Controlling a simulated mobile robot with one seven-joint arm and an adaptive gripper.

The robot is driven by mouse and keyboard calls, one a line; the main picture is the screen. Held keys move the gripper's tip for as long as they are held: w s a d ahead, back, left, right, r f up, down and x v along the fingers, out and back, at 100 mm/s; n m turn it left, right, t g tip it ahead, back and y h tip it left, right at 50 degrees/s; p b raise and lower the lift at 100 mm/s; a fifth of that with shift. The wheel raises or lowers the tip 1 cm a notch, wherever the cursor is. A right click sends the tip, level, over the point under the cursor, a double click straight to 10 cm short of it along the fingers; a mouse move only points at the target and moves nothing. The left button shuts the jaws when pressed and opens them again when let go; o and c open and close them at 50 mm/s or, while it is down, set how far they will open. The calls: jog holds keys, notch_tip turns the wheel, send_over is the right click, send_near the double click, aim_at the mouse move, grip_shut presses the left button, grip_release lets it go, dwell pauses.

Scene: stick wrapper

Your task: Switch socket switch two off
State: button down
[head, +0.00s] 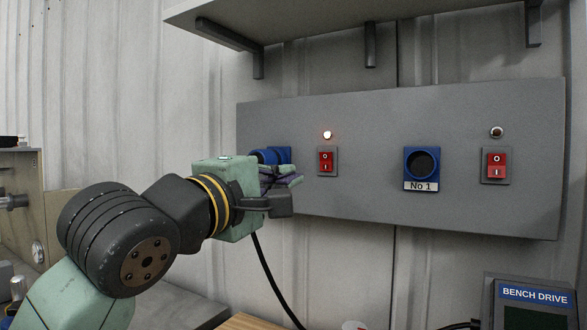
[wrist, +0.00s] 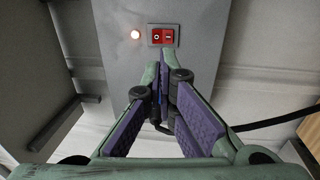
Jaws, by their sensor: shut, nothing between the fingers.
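A red rocker switch (head: 326,161) marked O and I sits on the left part of the grey wall panel, with a lit lamp (head: 327,135) above it. It also shows in the wrist view (wrist: 163,37), just beyond my fingertips, with the glowing lamp (wrist: 135,34) beside it. A second red switch (head: 496,166) is at the right, under an unlit lamp (head: 496,132). My gripper (head: 294,180) is shut and empty, left of and slightly below the left switch. In the wrist view, my fingertips (wrist: 166,58) point towards that switch; contact cannot be told.
A blue socket or plug (head: 270,156) at the panel's left is partly hidden by my gripper. A black cable (head: 268,270) hangs below. An empty blue socket labelled No 1 (head: 422,162) sits right of centre. A shelf (head: 300,25) is above; a BENCH DRIVE unit (head: 535,296) is lower right.

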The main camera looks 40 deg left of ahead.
aim_at(325, 159)
jog(key=p+x, duration=0.4)
jog(key=x, duration=0.7)
jog(key=shift+w+r, duration=0.2)
jog(key=shift+w+a+f, duration=0.1)
jog(key=shift+w+a, duration=0.05)
jog(key=shift+w, duration=0.35)
